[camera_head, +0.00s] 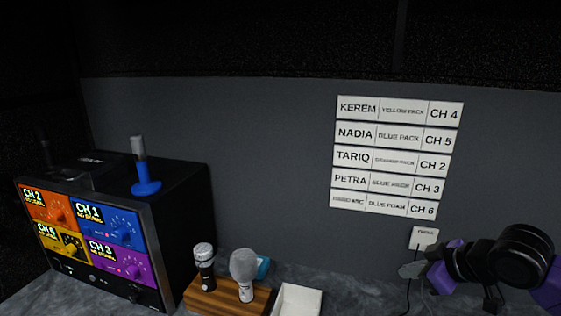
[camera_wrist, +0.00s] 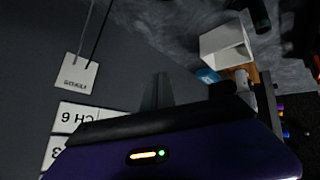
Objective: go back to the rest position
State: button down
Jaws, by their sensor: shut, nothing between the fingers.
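My gripper (camera_head: 412,270) is at the lower right of the head view, at the end of my purple and black arm. It is in front of the grey wall, just below a small white tag (camera_head: 424,238). In the wrist view my grey fingers (camera_wrist: 157,92) are together with nothing between them. The purple wrist housing fills the bottom of that view and hides part of the scene. My gripper appears clear of the worktop objects.
A wooden stand (camera_head: 225,303) holds two microphones. Beside it is a white open box (camera_head: 297,301), also in the wrist view (camera_wrist: 224,44). Name labels (camera_head: 397,135) are on the wall.

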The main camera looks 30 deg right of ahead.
jog(key=w+a+r+t, duration=0.3)
jog(key=w+r+t, duration=0.15)
jog(key=r, duration=0.25)
jog(key=w+a+r+t, duration=0.3)
jog(key=w+r, duration=0.3)
jog(key=r, duration=0.1)
jog(key=a+r+m+t+h, duration=0.3)
jog(key=a+r+m+t, duration=0.25)
jog(key=r, duration=0.45)
jog(key=s+a+f+n+g+y+b, duration=0.1)
jog(key=s+a+f+g, duration=0.1)
jog(key=s+a+f, duration=0.5)
jog(key=s+a+f+n+g+y+b, duration=0.1)
jog(key=s+a+f, duration=0.6)
jog(key=s+f, duration=0.8)
jog(key=s+a+f+n+g+y, duration=0.1)
jog(key=s+a+f+g+y, duration=0.1)
jog(key=s+a+f, duration=0.5)
jog(key=s+f+g, duration=0.1)
jog(key=s+f, duration=0.3)
jog(key=shift+s+a+g+y+b, duration=0.3)
jog(key=shift+g+b, duration=0.1)
